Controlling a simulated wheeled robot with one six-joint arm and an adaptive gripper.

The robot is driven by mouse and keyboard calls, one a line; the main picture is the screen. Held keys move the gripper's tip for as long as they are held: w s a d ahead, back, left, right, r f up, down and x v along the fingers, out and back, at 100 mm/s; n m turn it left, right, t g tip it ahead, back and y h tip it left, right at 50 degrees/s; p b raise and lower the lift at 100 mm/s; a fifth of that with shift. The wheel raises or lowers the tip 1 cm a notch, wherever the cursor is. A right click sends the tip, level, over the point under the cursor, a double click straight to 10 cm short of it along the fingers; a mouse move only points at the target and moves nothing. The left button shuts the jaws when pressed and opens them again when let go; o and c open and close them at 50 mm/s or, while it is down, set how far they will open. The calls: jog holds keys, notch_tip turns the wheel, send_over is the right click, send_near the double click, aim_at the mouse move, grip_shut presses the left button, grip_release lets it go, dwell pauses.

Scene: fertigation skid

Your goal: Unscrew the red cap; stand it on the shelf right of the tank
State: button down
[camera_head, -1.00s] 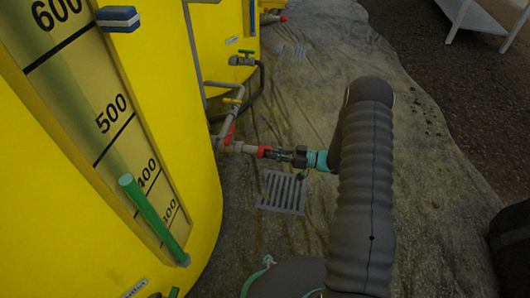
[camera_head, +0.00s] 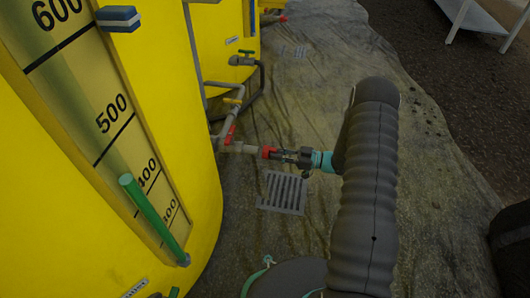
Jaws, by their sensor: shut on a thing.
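The red cap (camera_head: 269,153) is at the right end of a pale horizontal pipe (camera_head: 245,148) low beside the yellow tank (camera_head: 110,180). My gripper (camera_head: 278,154) comes from the right and is shut on the cap, its dark fingers on the cap's right side. The cap is in line with the pipe end; I cannot tell whether it still touches it. A white shelf-like stand (camera_head: 482,17) shows at the top right, partly cut off by the frame; its top looks bare where seen.
A red-handled valve (camera_head: 231,131) and pipework stand just left of the cap. Another valve with a dark hose (camera_head: 243,61) is behind. A floor drain grate (camera_head: 284,192) lies below my gripper. Wrinkled floor sheet on the right is clear.

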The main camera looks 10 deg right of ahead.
jog(key=shift+v, duration=2.65)
